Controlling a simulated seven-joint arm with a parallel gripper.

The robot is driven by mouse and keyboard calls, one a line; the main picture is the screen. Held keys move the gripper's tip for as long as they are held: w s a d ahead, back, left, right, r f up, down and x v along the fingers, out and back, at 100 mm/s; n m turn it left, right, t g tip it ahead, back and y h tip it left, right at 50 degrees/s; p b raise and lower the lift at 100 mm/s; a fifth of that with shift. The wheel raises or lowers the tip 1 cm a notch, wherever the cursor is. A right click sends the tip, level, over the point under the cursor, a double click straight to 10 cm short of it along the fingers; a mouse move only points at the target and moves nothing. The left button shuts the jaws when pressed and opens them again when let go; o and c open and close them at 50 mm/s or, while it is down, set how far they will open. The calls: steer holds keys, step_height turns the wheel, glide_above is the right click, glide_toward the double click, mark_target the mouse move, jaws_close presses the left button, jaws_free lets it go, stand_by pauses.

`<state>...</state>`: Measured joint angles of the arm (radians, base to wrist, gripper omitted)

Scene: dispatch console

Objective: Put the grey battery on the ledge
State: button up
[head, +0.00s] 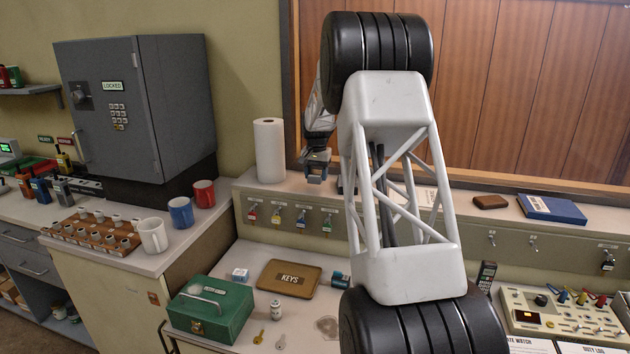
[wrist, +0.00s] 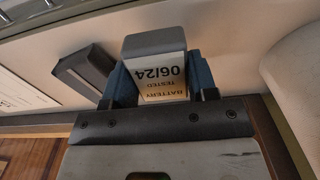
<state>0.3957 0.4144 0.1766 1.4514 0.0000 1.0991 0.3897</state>
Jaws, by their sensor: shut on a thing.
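My gripper (head: 317,172) is over the pale ledge (head: 279,187), just right of the paper towel roll. In the wrist view my gripper (wrist: 160,88) is shut on the grey battery (wrist: 158,42). Its two blue-and-dark fingers press on either side of it. The battery has a grey end and a pale label reading "BATTERY TESTED 06/24", upside down in that view. In the head view the battery is small and mostly hidden by the fingers. I cannot tell whether its underside touches the ledge.
The paper towel roll (head: 269,150) stands left of my gripper. A dark block-like thing (wrist: 85,68) lies on the ledge near the battery. A brown wallet-like item (head: 489,201) and a blue book (head: 551,208) lie further right. Key hooks line the ledge's front.

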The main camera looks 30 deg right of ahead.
mark_target(315, 186)
steer(key=shift+w+d+f, duration=0.1)
steer(key=shift+w+d, duration=0.25)
steer(key=shift+w, duration=0.5)
steer(key=shift+w+d, duration=0.3)
steer(key=shift+w, duration=0.55)
steer(key=shift+f, duration=0.1)
steer(key=shift+f, duration=1.7)
steer(key=shift+f, duration=0.1)
steer(key=o, duration=1)
